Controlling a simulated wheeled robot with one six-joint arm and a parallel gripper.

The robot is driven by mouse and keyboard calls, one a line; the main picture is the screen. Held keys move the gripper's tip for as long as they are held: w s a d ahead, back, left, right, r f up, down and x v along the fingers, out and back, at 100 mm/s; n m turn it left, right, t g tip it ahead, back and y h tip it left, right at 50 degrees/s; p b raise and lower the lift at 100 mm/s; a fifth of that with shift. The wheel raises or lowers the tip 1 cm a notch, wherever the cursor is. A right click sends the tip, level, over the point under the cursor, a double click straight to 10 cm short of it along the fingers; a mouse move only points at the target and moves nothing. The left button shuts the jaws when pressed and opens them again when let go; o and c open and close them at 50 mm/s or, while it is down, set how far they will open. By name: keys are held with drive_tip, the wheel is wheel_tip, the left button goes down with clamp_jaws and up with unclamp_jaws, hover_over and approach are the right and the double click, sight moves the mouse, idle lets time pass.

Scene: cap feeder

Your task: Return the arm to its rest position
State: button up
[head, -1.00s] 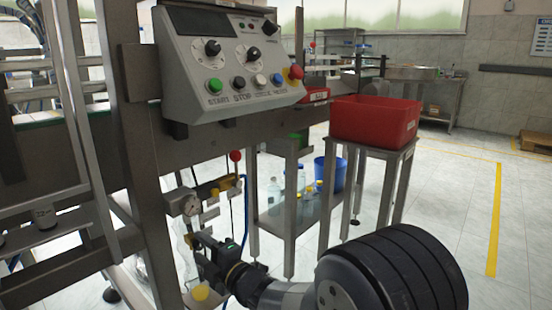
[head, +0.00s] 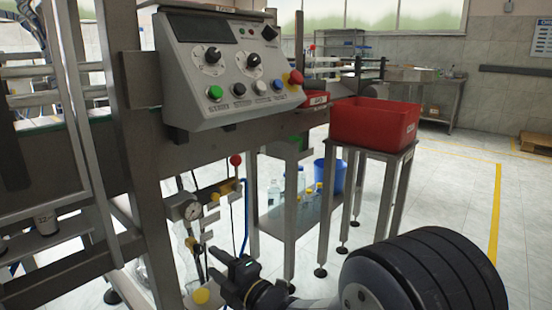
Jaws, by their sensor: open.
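My gripper (head: 222,268) shows at the lower middle of the head view, dark, pointing away and left, low in front of the machine's frame. It is open, with nothing seen between its fingers. My arm, with a thick black ribbed part, reaches in from the lower right. The gauge and valve assembly (head: 190,210) is on the machine just above and left of the gripper. A yellow round knob (head: 201,296) shows just left of and below the gripper.
The control panel (head: 225,70) hangs above on the steel frame. A red bin (head: 372,124) stands on a steel stand at right. A blue bucket (head: 330,175) and bottles stand on a low shelf (head: 285,217).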

sight(201, 251)
drive_tip(key=b+x, duration=0.1)
drive_tip(key=x, duration=0.4)
drive_tip(key=shift+w+a+m, duration=0.15)
drive_tip(key=shift+a+m, duration=0.05)
drive_tip(key=shift+m, duration=0.1)
drive_tip(key=m, duration=0.6)
drive_tip(key=shift+d+r+t, duration=0.1)
drive_tip(key=shift+t, duration=0.2)
drive_tip(key=m+p, duration=0.1)
drive_tip(key=m, duration=0.3)
drive_tip(key=shift+r, duration=0.1)
drive_tip(key=shift+r+m+p, duration=0.2)
drive_tip(key=shift+m+p, duration=0.8)
drive_tip(key=shift+m, duration=0.2)
drive_tip(key=m+p, duration=0.5)
drive_tip(key=p, duration=0.1)
drive_tip(key=shift+f+m+h, duration=0.1)
drive_tip(key=shift+m+h, duration=0.2)
drive_tip(key=shift+h, duration=0.1)
drive_tip(key=shift+v, duration=0.85)
drive_tip(key=shift+d+f, duration=0.1)
drive_tip(key=shift+f, duration=0.1)
